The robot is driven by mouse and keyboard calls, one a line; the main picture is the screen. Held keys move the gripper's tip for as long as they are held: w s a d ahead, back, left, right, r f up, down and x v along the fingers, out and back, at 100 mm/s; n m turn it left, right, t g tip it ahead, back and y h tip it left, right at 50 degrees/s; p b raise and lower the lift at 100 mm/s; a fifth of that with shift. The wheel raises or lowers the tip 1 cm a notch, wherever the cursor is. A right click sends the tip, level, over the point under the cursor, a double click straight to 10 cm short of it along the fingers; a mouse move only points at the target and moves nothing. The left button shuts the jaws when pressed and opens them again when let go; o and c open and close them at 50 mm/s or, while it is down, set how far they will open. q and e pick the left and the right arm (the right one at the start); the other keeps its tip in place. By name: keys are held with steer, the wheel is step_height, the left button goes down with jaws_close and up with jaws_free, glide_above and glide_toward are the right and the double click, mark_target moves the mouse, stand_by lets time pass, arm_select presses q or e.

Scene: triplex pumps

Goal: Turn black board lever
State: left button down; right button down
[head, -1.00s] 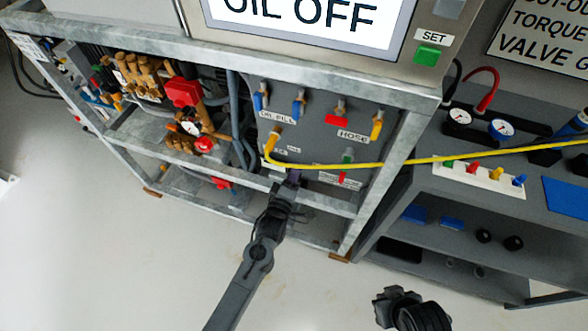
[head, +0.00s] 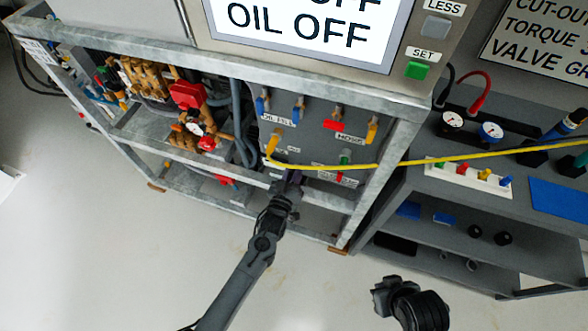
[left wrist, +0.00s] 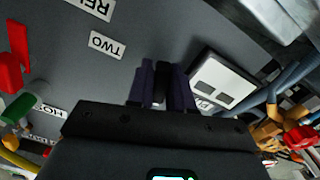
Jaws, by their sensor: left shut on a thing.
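The grey valve board (head: 310,142) sits in the metal frame and carries several coloured levers. My left gripper (head: 287,182) is at its lower edge, in front of the frame's lower rail. In the left wrist view its dark purple fingers (left wrist: 162,84) are close together against the board (left wrist: 150,25), shut on a black lever (left wrist: 160,86). Most of that lever is hidden between the fingers; its angle cannot be told. A "TWO" label (left wrist: 107,45) is beside the fingers. My right gripper (head: 384,292) hangs over the floor at the bottom, away from the board; its fingers are unclear.
A yellow hose (head: 440,160) runs from the board rightward across the frame post, just above my left gripper. Blue levers (head: 299,107), a red lever (head: 334,125) and a yellow lever (head: 372,130) are higher on the board. A grey shelf bench (head: 470,205) stands right. The foreground floor is clear.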

arm_select(q)
steer(key=shift+m+p, duration=0.35)
steer(key=shift+m, duration=1.35)
arm_select(e)
steer(key=shift+d+r, duration=0.1)
steer(key=shift+r, duration=0.3)
arm_select(q)
steer(key=shift+m, duration=0.3)
steer(key=c, duration=1.1)
jaws_free()
arm_select(e)
steer(key=shift+r, duration=0.15)
